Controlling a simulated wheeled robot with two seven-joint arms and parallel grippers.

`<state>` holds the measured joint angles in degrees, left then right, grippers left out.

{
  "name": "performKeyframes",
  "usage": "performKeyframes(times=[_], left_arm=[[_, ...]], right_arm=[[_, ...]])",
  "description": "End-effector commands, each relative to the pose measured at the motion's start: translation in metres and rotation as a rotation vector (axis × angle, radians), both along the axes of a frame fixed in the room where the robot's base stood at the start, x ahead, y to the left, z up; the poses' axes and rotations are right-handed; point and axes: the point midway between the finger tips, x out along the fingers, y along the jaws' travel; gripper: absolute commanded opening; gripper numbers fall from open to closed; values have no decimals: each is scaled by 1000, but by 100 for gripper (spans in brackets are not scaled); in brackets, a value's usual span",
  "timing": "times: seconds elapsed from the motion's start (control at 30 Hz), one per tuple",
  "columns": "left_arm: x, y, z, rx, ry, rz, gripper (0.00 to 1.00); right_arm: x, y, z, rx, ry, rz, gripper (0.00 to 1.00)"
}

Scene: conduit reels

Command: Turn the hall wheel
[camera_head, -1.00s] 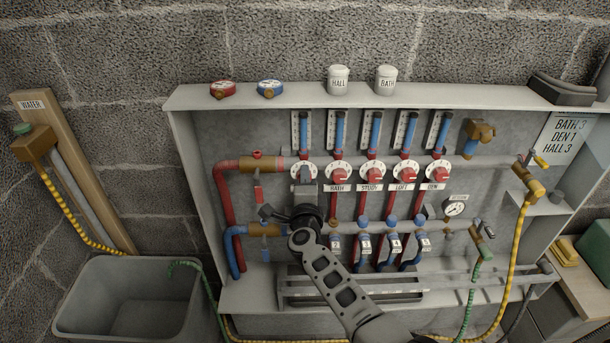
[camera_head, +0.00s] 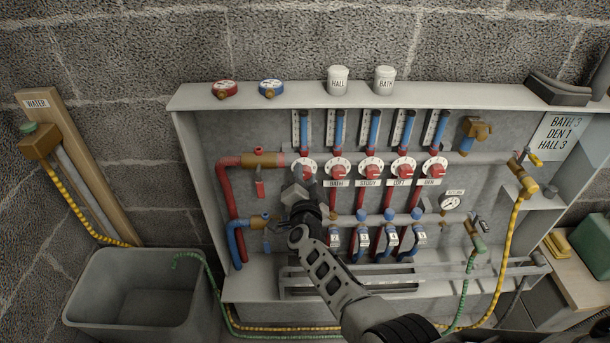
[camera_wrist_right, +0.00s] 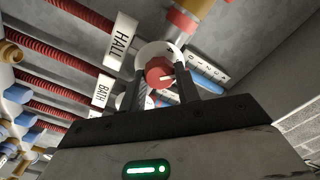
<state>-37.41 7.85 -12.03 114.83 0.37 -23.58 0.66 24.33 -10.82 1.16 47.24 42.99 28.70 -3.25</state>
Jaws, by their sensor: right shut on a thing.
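The hall wheel (camera_head: 306,166) is the leftmost of a row of red knobs on white dials in the wall cabinet. In the right wrist view, the red hall wheel (camera_wrist_right: 158,71) sits beside the HALL label (camera_wrist_right: 122,39). My right gripper (camera_head: 301,182) reaches up to it from below, and its two fingers are shut on the red knob. In the head view the gripper hides the HALL label and part of the pipework below it. My left gripper is not in view.
The BATH wheel (camera_head: 339,167) stands close to the right of the hall wheel. A red-handled valve (camera_head: 259,188) is on the left. A grey tub (camera_head: 140,300) stands at lower left.

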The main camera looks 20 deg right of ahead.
Motion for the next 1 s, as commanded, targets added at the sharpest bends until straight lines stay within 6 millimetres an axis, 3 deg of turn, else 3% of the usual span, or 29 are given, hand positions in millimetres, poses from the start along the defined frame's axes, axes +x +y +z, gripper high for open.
performKeyframes(times=[0.57,0.6,0.67,1.0], left_arm=[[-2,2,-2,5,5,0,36],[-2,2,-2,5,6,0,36],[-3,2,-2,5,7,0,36],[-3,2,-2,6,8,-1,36]], right_arm=[[0,0,0,-34,10,-1,9],[0,0,0,-34,10,-1,35],[0,0,0,-34,10,-1,51],[0,0,0,-34,9,-1,54]])
